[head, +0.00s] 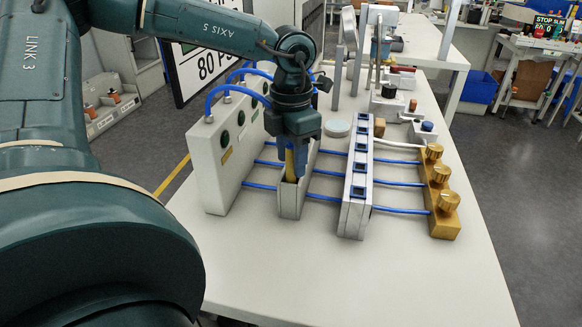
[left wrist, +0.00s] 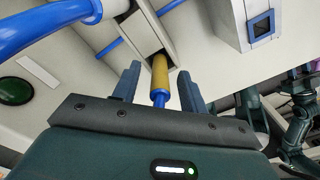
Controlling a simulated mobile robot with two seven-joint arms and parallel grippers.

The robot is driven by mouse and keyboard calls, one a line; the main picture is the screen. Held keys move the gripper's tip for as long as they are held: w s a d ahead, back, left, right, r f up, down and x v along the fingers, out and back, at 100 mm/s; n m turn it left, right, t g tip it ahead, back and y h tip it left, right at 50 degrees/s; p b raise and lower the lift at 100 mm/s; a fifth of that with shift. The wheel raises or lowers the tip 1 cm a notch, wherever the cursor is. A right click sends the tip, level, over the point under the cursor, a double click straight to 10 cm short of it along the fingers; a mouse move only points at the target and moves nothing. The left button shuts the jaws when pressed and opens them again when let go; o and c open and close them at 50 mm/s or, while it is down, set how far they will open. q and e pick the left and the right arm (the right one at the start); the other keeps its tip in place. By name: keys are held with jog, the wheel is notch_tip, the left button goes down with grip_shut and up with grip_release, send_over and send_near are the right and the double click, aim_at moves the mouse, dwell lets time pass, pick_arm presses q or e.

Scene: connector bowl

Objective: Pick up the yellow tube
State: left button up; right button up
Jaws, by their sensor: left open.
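The yellow tube (head: 289,164) stands in a narrow pale holder (head: 291,204) on the table, its lower part hidden inside. In the left wrist view the yellow tube (left wrist: 160,72) shows a blue end toward the camera, and its far end enters the holder's slot. My left gripper (head: 292,173) points down over the holder with its blue fingers open. In the left wrist view the fingers of the left gripper (left wrist: 157,88) lie on either side of the tube, with a visible gap on each side. My right gripper is not identifiable in either view.
A pale box (head: 222,163) with blue hoses stands left of the holder. A long block with blue-rimmed openings (head: 357,185) and a brass manifold (head: 438,196) stand right. Blue rods (head: 325,197) link them. The table's front (head: 350,285) is clear.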

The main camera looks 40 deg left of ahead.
pick_arm(q)
jog(key=shift+f, duration=0.15)
grip_shut()
dwell(0.4)
